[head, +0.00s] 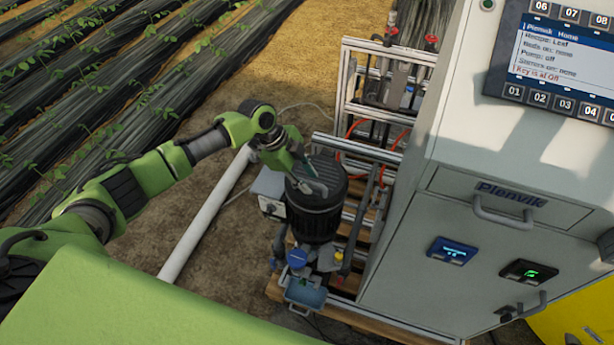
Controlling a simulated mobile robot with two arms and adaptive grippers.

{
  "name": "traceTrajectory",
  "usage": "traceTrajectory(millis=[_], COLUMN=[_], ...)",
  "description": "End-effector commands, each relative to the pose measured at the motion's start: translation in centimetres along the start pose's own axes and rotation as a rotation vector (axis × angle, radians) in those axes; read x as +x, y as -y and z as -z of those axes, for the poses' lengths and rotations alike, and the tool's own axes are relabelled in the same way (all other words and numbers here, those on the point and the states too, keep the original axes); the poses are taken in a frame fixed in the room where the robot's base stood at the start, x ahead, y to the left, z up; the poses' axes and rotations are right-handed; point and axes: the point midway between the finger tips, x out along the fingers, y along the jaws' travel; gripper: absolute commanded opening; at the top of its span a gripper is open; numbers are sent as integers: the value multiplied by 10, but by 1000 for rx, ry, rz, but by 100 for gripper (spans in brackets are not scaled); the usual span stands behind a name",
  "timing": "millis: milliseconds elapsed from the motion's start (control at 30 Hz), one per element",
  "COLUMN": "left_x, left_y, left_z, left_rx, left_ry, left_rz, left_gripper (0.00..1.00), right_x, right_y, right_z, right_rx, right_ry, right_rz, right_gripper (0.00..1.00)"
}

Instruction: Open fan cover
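A black ribbed motor (312,222) stands upright on the skid, left of the grey cabinet. Its round dark top, which looks like the fan cover (334,172), faces up. My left gripper (318,188) reaches in from the left and has its grey fingers at the left part of this top. The fingers overlap the cover in the picture, and I cannot tell whether they touch it or how far they are apart. The gripper hides part of the cover's left edge. My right gripper is out of view.
A grey cabinet (455,255) with a drawer handle, displays and a control screen (560,55) stands close on the right. Metal frame rails (358,150) and red hoses run behind the motor. A white pipe (205,222) lies on the soil to the left.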

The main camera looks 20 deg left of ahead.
Motion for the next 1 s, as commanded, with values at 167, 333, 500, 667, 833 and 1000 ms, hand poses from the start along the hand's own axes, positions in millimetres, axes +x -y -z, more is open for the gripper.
traceTrajectory(millis=[167,333,500,667,833,1000], left_x=[1,1,1,-1,-8,-20], left_y=[0,0,0,2,10,24], left_z=[0,0,0,1,5,10], left_rx=[0,0,0,-5,-26,-51], left_ry=[0,0,0,-1,-2,-3], left_rz=[0,-1,-1,-13,-60,-120], left_gripper=[28,0,0,0,0,0], right_x=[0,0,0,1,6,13], right_y=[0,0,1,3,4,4], right_z=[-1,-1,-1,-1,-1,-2], right_rx=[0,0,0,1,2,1], right_ry=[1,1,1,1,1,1], right_rz=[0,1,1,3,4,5], right_gripper=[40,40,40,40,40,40])
